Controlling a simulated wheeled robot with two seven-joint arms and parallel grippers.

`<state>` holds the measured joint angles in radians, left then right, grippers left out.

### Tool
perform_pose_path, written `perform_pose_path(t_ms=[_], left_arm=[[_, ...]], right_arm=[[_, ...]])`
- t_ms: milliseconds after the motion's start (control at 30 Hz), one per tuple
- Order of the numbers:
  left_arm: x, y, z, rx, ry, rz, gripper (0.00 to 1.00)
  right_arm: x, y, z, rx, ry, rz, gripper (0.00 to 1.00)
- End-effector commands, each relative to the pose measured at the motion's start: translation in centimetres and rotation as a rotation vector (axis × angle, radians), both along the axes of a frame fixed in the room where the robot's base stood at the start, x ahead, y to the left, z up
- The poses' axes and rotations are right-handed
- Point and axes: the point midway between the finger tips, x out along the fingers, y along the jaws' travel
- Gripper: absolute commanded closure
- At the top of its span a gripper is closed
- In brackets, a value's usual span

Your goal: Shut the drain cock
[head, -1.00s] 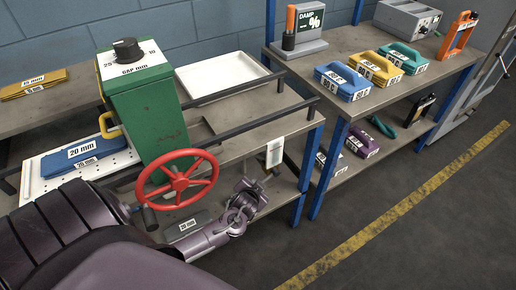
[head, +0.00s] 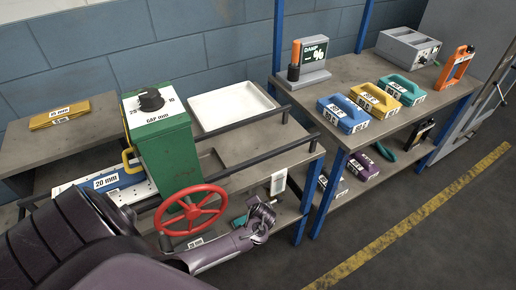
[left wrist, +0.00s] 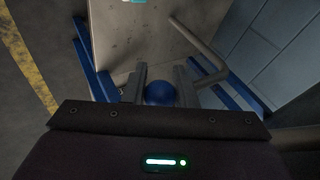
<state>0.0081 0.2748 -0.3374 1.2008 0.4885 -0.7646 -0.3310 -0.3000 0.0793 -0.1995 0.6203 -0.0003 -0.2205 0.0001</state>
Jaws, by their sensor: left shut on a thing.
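In the left wrist view my left gripper (left wrist: 160,84) has its two grey fingers on either side of a blue round knob (left wrist: 160,94) and is shut on it. I cannot tell from the picture whether this knob belongs to the drain cock. In the head view the end of my left arm reaches in front of the bench, right of a red handwheel (head: 190,211) on a green box (head: 163,152). The knob and the grip cannot be made out there. No drain cock is clearly recognisable in the head view. My right gripper is not in view.
A white tray (head: 232,105) lies behind dark rails (head: 247,160). A second bench to the right carries blue (head: 343,114), yellow (head: 375,100) and teal (head: 403,88) handled blocks. Blue legs stand close to my arm's end. The floor at the right is free, with a yellow stripe (head: 420,213).

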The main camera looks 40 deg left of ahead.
Motion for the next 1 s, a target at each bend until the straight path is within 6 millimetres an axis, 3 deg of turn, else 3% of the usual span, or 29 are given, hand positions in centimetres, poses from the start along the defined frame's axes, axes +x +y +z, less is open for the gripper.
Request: perform_pose_path(t_ms=[300, 333, 467, 767, 1000], left_arm=[[0.1, 0.0, 0.1, 0.000, -0.001, 0.001, 1.00], [0.1, 0.0, 0.1, 0.000, -0.001, 0.001, 0.71], [0.1, 0.1, 0.1, 0.000, -0.001, 0.001, 0.54], [0.0, 0.0, 0.2, 0.001, 0.000, 0.000, 0.54], [-1.3, -1.3, 2.5, -0.001, 0.000, -0.002, 0.54]], right_arm=[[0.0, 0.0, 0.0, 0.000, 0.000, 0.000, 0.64], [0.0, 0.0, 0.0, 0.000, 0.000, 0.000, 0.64], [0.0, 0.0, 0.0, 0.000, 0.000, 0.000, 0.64], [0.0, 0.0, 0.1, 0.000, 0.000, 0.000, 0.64], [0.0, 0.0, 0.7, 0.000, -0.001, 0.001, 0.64]])
